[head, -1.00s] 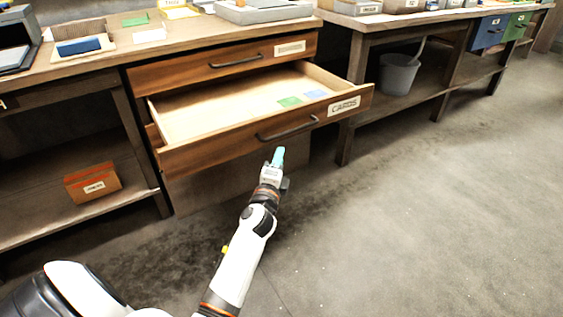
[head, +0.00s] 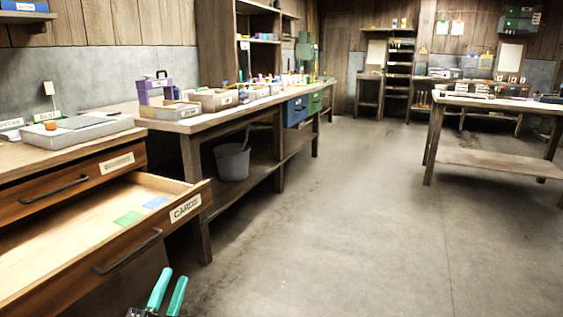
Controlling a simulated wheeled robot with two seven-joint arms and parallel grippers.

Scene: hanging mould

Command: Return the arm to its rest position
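My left gripper (head: 173,276) shows at the bottom edge of the head view. Its two teal fingers point up and stand apart, with nothing visible between them. It is below and to the right of the open drawer's handle in the picture, and I see no contact with the drawer. The rest of the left arm is cut off by the frame. My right arm and gripper are not in view.
The drawer labelled CARDS (head: 110,262) stands open at left, holding a green card (head: 128,218) and a blue card (head: 156,202). A bench (head: 190,125) with a bucket (head: 232,162) below runs behind it. A table (head: 490,103) stands at right. Open floor (head: 370,230) lies between.

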